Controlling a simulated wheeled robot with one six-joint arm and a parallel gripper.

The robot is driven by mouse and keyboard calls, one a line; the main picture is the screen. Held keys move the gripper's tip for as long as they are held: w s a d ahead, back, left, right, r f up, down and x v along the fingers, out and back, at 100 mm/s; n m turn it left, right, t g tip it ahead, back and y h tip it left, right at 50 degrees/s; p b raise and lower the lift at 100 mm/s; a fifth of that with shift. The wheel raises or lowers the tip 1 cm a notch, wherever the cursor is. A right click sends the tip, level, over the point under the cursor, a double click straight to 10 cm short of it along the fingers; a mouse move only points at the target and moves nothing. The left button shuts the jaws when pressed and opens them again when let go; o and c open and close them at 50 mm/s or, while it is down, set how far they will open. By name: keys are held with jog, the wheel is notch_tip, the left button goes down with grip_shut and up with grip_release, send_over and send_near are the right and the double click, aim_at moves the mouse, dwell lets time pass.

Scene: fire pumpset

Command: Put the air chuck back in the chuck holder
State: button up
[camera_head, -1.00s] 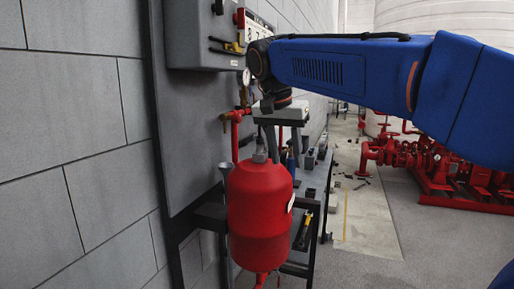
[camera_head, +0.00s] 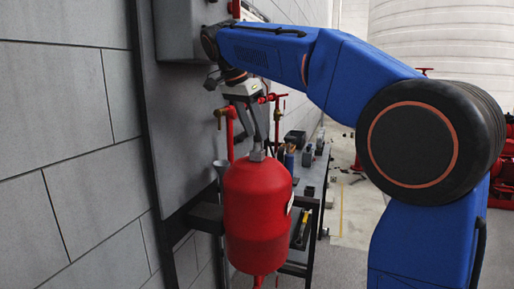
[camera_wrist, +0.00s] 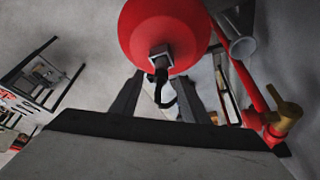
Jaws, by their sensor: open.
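The red tank (camera_head: 258,212) stands upright in front of the wall panel, with a grey block fitting (camera_head: 257,154) on top. My gripper (camera_head: 261,146) is tilted just above it, fingers pointing down. In the wrist view, my open gripper (camera_wrist: 162,77) has one finger each side of a small dark piece (camera_wrist: 161,68) at the fitting, with a black curved part. It may be the air chuck; finger contact cannot be told. A grey funnel-shaped cup (camera_wrist: 241,46), possibly the chuck holder, is right of the tank there. In the head view this cup (camera_head: 222,168) is left of the tank.
A red pipe with a brass valve (camera_wrist: 285,117) is close to the right of my gripper in the wrist view. A dark shelf (camera_head: 314,185) with small items stands behind the tank. A grey box (camera_head: 180,32) hangs on the panel.

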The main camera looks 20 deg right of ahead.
aim_at(257, 138)
jog(key=shift+x, duration=1.95)
jog(key=shift+w, duration=0.1)
jog(key=shift+c, duration=0.2)
grip_shut()
jog(key=shift+r, duration=0.1)
